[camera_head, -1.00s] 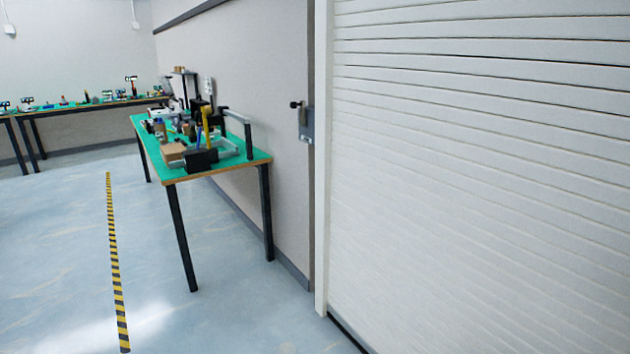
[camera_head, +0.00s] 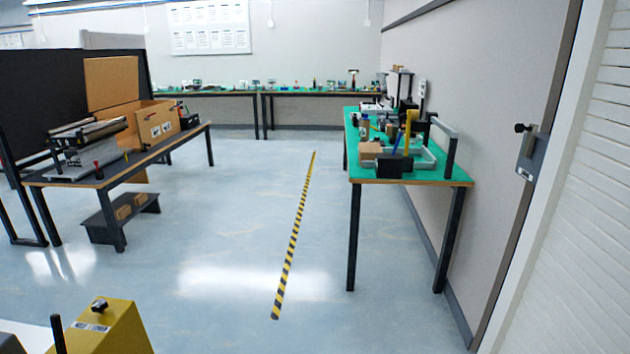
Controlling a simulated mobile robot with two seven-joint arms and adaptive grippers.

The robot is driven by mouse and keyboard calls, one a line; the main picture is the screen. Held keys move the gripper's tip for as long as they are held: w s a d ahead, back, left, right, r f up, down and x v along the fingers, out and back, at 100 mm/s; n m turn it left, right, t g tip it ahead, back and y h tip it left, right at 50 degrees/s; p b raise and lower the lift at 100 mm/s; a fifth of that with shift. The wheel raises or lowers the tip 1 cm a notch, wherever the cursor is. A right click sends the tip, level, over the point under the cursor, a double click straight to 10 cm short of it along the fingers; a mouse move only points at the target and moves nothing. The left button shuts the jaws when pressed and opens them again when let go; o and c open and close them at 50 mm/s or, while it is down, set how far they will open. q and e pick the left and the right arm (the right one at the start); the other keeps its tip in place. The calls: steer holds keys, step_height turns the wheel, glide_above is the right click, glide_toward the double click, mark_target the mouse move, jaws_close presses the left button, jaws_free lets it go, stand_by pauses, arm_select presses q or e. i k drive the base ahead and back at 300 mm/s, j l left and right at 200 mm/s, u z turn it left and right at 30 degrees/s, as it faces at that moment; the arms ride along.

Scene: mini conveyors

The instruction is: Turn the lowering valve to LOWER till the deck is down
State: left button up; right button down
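A yellow housing (camera_head: 118,330) shows at the bottom left, cut off by the frame edge. A black knob (camera_head: 99,305) sits on its top, with a small pale label (camera_head: 91,327) below it. This may be the lowering valve; the label is too small to read. A black upright rod (camera_head: 58,335) stands just left of the housing. No deck can be made out for certain. Neither of my grippers is in view.
A dark bench (camera_head: 110,181) with a roller device (camera_head: 85,140) and an open cardboard box (camera_head: 157,120) stands left. A green-topped table (camera_head: 425,176) stands along the right wall. Pale floor (camera_head: 220,230) lies open between, with a yellow-black stripe (camera_head: 293,235).

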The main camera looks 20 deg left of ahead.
mark_target(100, 306)
steer(key=i+l+u, duration=0.15)
steer(key=u, duration=0.25)
steer(key=i+l+u, duration=0.15)
steer(key=u, duration=0.25)
steer(key=i+l+u, duration=0.15)
steer(key=u, duration=0.25)
steer(key=l, duration=0.1)
